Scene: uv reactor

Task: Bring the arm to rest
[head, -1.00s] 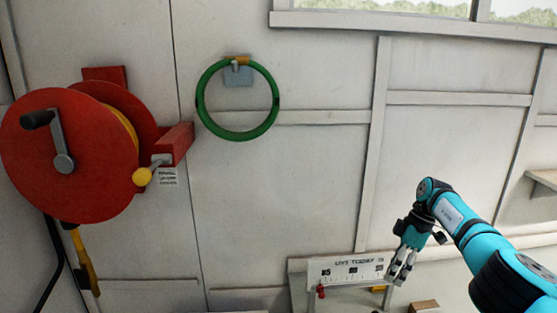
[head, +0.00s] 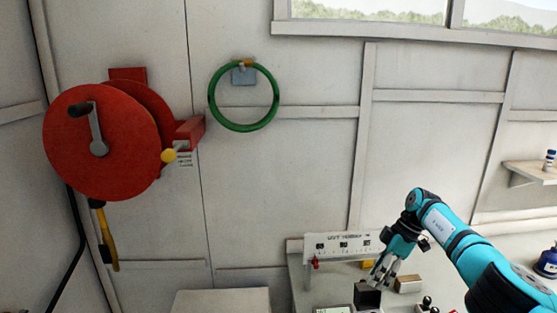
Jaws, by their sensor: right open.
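My right arm (head: 455,235) comes in from the lower right of the head view. Its right gripper (head: 380,280) points down over the bench, with its fingers apart and nothing seen between them. A dark block (head: 367,295) is just below the fingertips; I cannot tell whether they touch it. A tan block (head: 408,284) is just right of the gripper. My left gripper is not in view.
A white labelled rack (head: 340,245) stands on the bench left of the gripper. A red hose reel (head: 100,142) and a green ring (head: 243,127) hang on the wall. A shelf (head: 530,172) with a small bottle (head: 550,160) is at right.

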